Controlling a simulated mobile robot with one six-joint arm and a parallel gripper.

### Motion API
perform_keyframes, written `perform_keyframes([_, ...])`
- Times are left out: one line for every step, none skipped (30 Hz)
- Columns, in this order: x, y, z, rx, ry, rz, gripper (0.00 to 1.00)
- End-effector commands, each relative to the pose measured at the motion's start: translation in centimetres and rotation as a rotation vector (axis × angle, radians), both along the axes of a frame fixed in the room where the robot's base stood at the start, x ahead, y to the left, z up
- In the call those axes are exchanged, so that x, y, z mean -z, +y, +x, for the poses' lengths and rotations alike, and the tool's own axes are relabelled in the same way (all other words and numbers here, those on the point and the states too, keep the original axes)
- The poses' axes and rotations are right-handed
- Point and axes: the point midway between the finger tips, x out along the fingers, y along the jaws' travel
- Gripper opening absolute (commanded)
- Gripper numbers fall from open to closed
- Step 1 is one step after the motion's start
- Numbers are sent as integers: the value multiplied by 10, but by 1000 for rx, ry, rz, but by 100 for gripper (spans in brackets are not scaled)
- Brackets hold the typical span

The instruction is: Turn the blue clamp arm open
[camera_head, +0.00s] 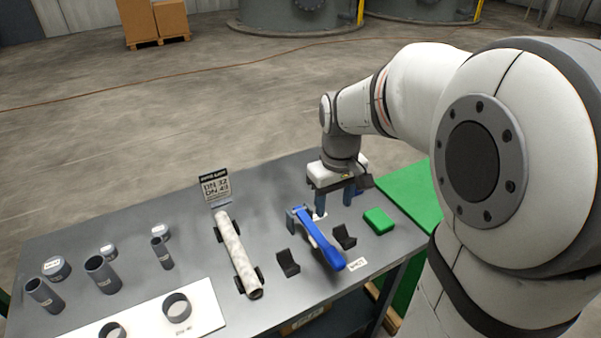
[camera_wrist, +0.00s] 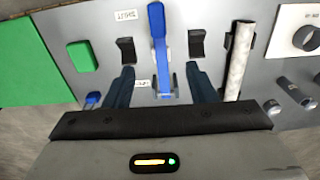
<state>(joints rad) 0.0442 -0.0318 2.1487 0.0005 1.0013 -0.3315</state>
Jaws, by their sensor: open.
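The blue clamp arm (camera_head: 322,241) lies across the fixture on the grey table, running from near my gripper toward the table's front edge. In the wrist view the blue clamp arm (camera_wrist: 158,45) points away between two black cradle blocks (camera_wrist: 125,50). Its pivot end sits at a small grey bracket, partly hidden by my gripper. My gripper (camera_head: 335,208) is open and points down just behind the pivot end. In the wrist view its two dark fingers (camera_wrist: 163,82) stand apart on either side of the pivot end. I cannot tell whether they touch anything.
A green block (camera_head: 379,221) lies right of the clamp. A pale cylinder (camera_head: 238,255) rests in cradles left of it. Grey tubes (camera_head: 102,275) and a white plate (camera_head: 215,302) stand farther left. A green surface (camera_head: 405,190) adjoins the table's right side.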

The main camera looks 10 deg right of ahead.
Motion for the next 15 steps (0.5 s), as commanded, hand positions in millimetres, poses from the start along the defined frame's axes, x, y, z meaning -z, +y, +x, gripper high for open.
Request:
perform_keyframes([6, 0, 6, -10, 13, 0, 51])
perform_keyframes([8, 0, 8, -15, 18, 0, 51])
perform_keyframes([11, 0, 9, -21, 22, 0, 51])
perform_keyframes([13, 0, 10, -24, 24, 0, 51])
perform_keyframes([15, 0, 11, -25, 25, 0, 51])
perform_keyframes([19, 0, 11, -27, 28, 0, 51])
perform_keyframes([23, 0, 11, -27, 28, 0, 51])
perform_keyframes([27, 0, 11, -27, 28, 0, 51])
perform_keyframes([33, 0, 10, -27, 29, 0, 51])
perform_keyframes([38, 0, 10, -26, 28, 0, 51])
perform_keyframes([43, 0, 10, -26, 29, 0, 51])
perform_keyframes([50, 0, 10, -26, 29, 0, 51])
perform_keyframes([55, 1, 10, -26, 29, 0, 51])
perform_keyframes([59, 1, 10, -26, 28, 0, 51])
perform_keyframes([65, 1, 10, -26, 28, 0, 51])
